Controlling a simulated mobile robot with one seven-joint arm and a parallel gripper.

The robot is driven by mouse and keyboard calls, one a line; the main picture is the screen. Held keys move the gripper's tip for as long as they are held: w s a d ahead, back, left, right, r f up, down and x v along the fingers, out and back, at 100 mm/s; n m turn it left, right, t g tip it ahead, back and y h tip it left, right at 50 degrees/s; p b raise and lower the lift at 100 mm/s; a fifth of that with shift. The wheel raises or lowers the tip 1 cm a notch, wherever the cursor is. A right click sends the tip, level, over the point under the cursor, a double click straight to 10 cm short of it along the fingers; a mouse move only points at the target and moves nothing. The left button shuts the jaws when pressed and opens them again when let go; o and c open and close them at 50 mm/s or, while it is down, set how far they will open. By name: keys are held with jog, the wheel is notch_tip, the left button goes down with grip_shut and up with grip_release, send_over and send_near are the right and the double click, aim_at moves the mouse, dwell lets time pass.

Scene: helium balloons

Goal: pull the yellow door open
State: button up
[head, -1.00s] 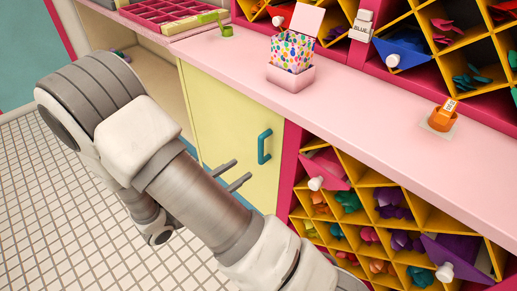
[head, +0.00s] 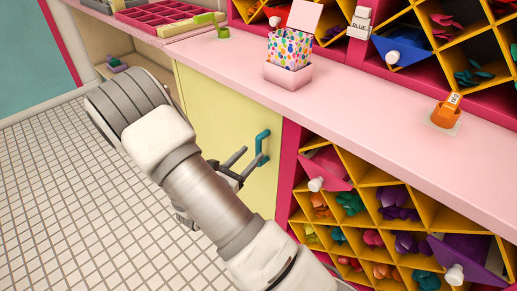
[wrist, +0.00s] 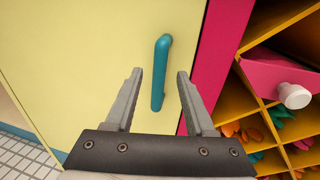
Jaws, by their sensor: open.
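The yellow door (head: 225,120) is shut flat in the front of the pink counter. Its teal bar handle (head: 262,147) stands upright near the door's right edge. In the wrist view the handle (wrist: 161,72) shows between the two finger lines, nearer the right finger. My gripper (head: 248,159) is open and empty, its fingertips close to the handle in the head view. In the wrist view the gripper (wrist: 158,75) has one finger on each side of the handle. I cannot tell whether the fingertips reach past the bar or stop short of it.
A pink counter top (head: 350,97) runs above the door, with a spotted box (head: 289,50) and an orange tag holder (head: 446,112) on it. Yellow cubbies (head: 375,205) sit right of the door. Tiled floor (head: 70,200) lies open at left.

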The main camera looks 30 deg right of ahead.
aim_at(257, 148)
jog(key=shift+b+x, duration=0.4)
jog(key=shift+x, duration=2.3)
